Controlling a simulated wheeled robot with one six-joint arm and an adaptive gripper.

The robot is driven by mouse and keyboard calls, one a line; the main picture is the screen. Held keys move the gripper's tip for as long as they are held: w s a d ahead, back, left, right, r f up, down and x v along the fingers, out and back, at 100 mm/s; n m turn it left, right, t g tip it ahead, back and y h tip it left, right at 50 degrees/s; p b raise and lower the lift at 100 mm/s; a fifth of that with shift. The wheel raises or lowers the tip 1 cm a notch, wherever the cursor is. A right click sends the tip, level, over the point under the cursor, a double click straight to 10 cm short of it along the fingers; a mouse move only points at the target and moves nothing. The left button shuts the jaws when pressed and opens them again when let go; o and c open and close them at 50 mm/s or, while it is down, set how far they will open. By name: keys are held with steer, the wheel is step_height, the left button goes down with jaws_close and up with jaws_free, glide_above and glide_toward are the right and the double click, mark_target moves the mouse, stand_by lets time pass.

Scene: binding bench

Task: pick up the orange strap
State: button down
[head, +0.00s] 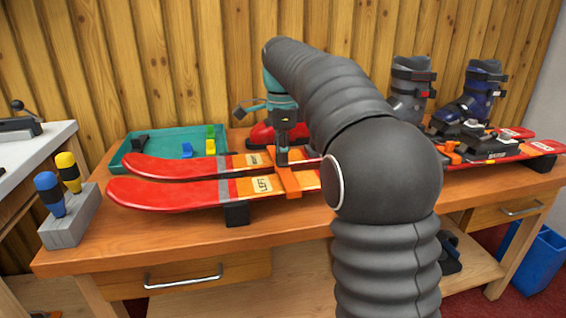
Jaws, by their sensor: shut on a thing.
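The orange strap (297,182) lies across the pair of red skis (170,192) near their middle, with a part of it hanging over the front ski's near side. My gripper (283,162) points down at the strap's far part and is shut on it. The fingertips are small in the head view. My arm hides the skis to the right of the strap, so I cannot see all that is there.
A teal tray (128,152) with small blue, green and yellow pieces stands behind the skis. A grey block (70,222) holds two screwdrivers at the left. Ski boots (410,85) stand at the back right. A blue bin (540,262) is on the floor.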

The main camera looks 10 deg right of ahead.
steer(key=shift+r, duration=0.6)
steer(key=r, duration=0.1)
steer(key=r+p, duration=0.1)
steer(key=d+r, duration=0.1)
steer(key=shift+s+d+r, duration=0.1)
steer(key=shift+s+r, duration=0.2)
steer(key=shift+r, duration=0.1)
steer(key=s+d+r+p, duration=0.3)
steer(key=s+d+r, duration=0.2)
steer(key=d+r, duration=0.4)
steer(key=shift+s+r, duration=0.15)
steer(key=shift+r, duration=1.35)
steer(key=shift+s, duration=0.1)
